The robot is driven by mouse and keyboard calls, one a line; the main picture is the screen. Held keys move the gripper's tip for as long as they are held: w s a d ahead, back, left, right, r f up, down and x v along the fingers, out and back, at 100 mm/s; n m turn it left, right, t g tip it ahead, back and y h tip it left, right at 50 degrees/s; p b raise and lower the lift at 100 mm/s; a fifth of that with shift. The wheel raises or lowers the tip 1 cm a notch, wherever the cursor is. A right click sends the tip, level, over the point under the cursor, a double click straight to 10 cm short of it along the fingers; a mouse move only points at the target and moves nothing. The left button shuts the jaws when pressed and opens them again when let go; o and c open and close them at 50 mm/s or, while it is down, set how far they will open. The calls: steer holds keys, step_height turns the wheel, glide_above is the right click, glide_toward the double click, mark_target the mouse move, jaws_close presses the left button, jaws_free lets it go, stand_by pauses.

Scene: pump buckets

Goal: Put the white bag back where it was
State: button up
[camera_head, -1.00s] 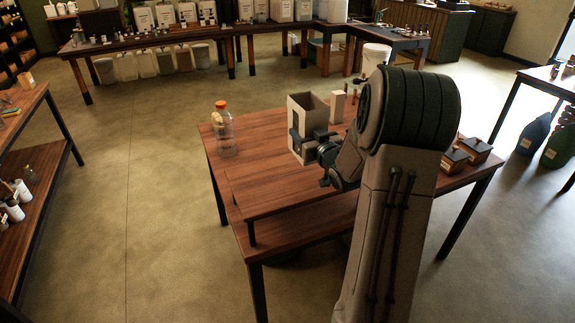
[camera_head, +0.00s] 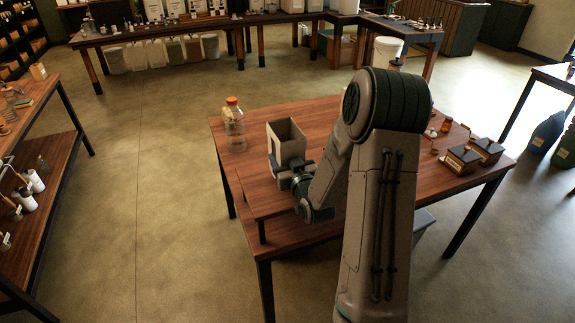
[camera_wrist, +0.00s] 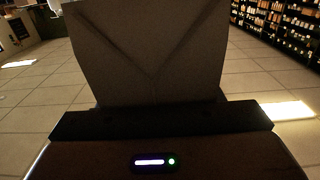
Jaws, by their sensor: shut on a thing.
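The white bag (camera_head: 289,141) is an upright, open-topped pale bag over the left part of the wooden table (camera_head: 330,112). My gripper (camera_head: 290,174) is shut on its near side, low on the bag. In the wrist view the creased face of the bag (camera_wrist: 150,55) fills the upper middle, above the dark gripper (camera_wrist: 160,118). I cannot tell whether the bag's bottom touches the table. My arm hides part of the table to the right of the bag.
A clear bottle with an orange cap (camera_head: 233,125) stands left of the bag. Small wooden boxes (camera_head: 463,158) and a small brown bottle (camera_head: 446,125) stand at the table's right. A shelf unit (camera_head: 50,130) is at far left. The table's front left is clear.

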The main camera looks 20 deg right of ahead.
steer(key=shift+f+p, duration=0.35)
steer(key=shift+f, duration=1.25)
steer(key=shift+f+b, duration=0.2)
steer(key=shift+b, duration=0.1)
steer(key=o, duration=1)
steer(key=shift+r, duration=0.1)
steer(key=shift+o, duration=0.2)
